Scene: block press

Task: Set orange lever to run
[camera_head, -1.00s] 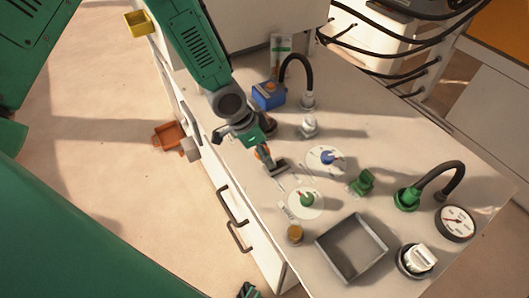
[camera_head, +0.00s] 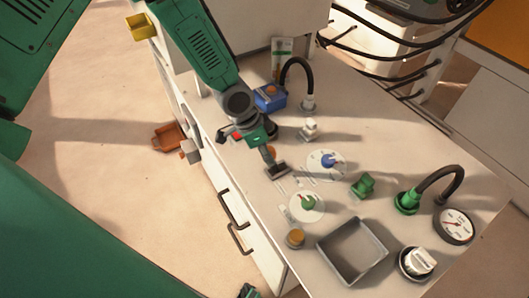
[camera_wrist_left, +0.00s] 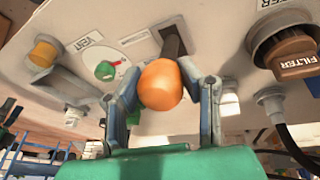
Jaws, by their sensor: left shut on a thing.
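The orange lever's round knob (camera_wrist_left: 160,85) shows in the left wrist view, on a dark arm (camera_wrist_left: 173,40) that meets the panel. In the head view the lever's dark base (camera_head: 277,171) lies just beyond my gripper, left of the blue-knobbed dial. My left gripper (camera_wrist_left: 165,98) is shut on the orange knob, with one finger on each side. It also shows in the head view (camera_head: 267,150). The labels beside the lever are too small to read. A small dark and green piece, possibly my right gripper (camera_head: 250,291), is cut off at the bottom edge.
A dial with a blue knob (camera_head: 328,160) and one with a green knob (camera_head: 308,203) are close by. A yellow-brown knob (camera_head: 295,238), grey tray (camera_head: 322,247), green valve (camera_head: 363,186), white knob (camera_head: 310,130), blue box (camera_head: 269,97) and curved black hose (camera_head: 297,68) stand around.

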